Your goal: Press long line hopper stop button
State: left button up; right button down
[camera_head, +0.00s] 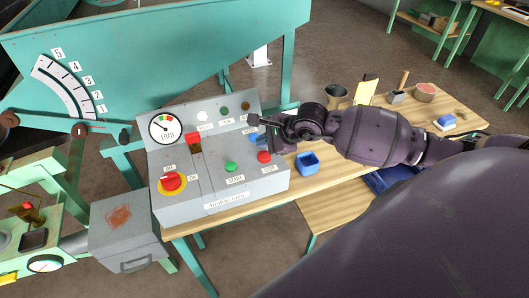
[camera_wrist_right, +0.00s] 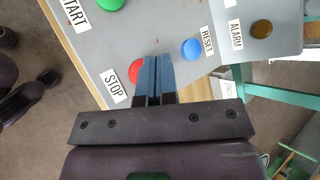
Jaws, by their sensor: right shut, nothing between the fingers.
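The grey control panel (camera_head: 190,205) stands on the wooden table, its nameplate too small to read. The red STOP button (camera_head: 264,157) is at its front right, right of the green START button (camera_head: 231,167). In the right wrist view the red button (camera_wrist_right: 136,70) sits beside its STOP label (camera_wrist_right: 114,86), just left of the fingers, which partly cover its right edge. My right gripper (camera_head: 262,121) is shut and empty over the panel's right side. In the wrist view its fingertips (camera_wrist_right: 157,60) lie between the red button and the blue RESET button (camera_wrist_right: 192,49); contact cannot be told.
A red knob on a yellow ring (camera_head: 172,182) and a load gauge (camera_head: 165,128) are on the panel's left. A blue open box (camera_head: 308,164) stands right of the panel. A teal hopper (camera_head: 180,60) rises behind. An amber ALARM lamp (camera_wrist_right: 261,28) is beyond RESET.

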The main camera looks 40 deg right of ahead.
notch_tip(320, 180, up, 5)
jog(key=shift+f+p, duration=0.2)
jog(key=shift+p, duration=0.8)
jog(key=s+a+f+m+y, duration=0.2)
jog(key=s+a+m+y, duration=0.2)
jog(key=a, duration=0.2)
jog(key=n+t+h, duration=0.7)
jog(key=n+h, duration=0.1)
jog(key=n, duration=2.5)
send_near(264, 156)
jog(key=s+a+f, duration=0.4)
jog(key=s+f+m+g, duration=0.3)
jog(key=s+f+m, duration=0.2)
jog(key=m, duration=0.1)
jog(key=shift+s+a+f+m+h, duration=0.2)
jog(key=shift+s+f+m+h, duration=0.1)
jog(key=shift+s+f, duration=0.1)
